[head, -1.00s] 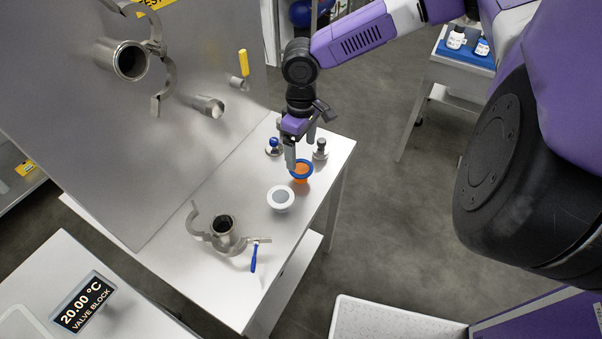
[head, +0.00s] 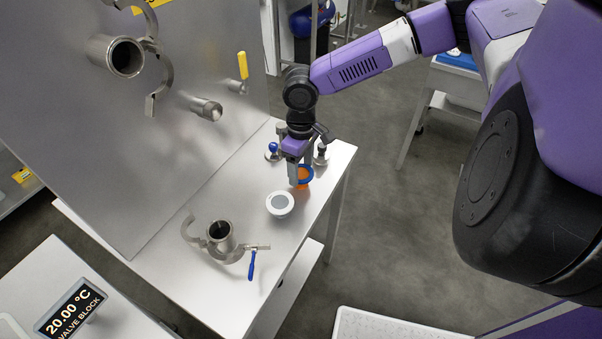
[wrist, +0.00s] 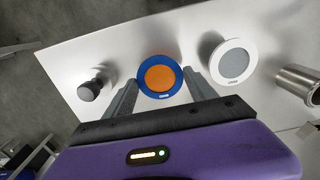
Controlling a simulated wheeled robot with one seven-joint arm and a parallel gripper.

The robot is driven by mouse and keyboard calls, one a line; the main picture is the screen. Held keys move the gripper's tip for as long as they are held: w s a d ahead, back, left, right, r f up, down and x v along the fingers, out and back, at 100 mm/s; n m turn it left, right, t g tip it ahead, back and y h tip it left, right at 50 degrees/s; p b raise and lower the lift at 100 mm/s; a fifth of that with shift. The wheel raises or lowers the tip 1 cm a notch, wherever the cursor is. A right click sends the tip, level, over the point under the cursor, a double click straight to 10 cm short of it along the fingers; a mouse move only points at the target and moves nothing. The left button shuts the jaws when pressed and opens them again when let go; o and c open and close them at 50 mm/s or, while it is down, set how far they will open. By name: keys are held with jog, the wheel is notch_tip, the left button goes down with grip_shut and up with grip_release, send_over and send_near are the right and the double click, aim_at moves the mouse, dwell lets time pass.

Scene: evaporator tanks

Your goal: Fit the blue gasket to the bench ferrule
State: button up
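The blue gasket (head: 308,173), a blue ring with an orange centre, is near the bench's right side. In the wrist view the gasket (wrist: 145,88) lies between and just beyond my fingertips. My gripper (head: 298,182) points down at it; its fingers stand apart on either side in the wrist view (wrist: 160,78), with no clear contact. One finger partly hides the gasket in the head view. The bench ferrule (head: 220,236) is a short upright steel tube with a dark bore, front left of the gasket. An open clamp (head: 192,232) with a blue handle (head: 252,265) lies around it.
A white gasket with a grey centre (head: 280,204) lies between the blue one and the ferrule. A blue-knobbed fitting (head: 272,151) and a dark-knobbed fitting (head: 321,154) stand behind my gripper. A steel tank wall (head: 130,150) with pipe stubs rises at left.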

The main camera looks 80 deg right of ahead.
jog(key=c, duration=0.5)
jog(key=shift+r+p, duration=2.3)
jog(key=shift+p, duration=0.1)
jog(key=shift+c, duration=0.4)
jog(key=shift+s, duration=0.1)
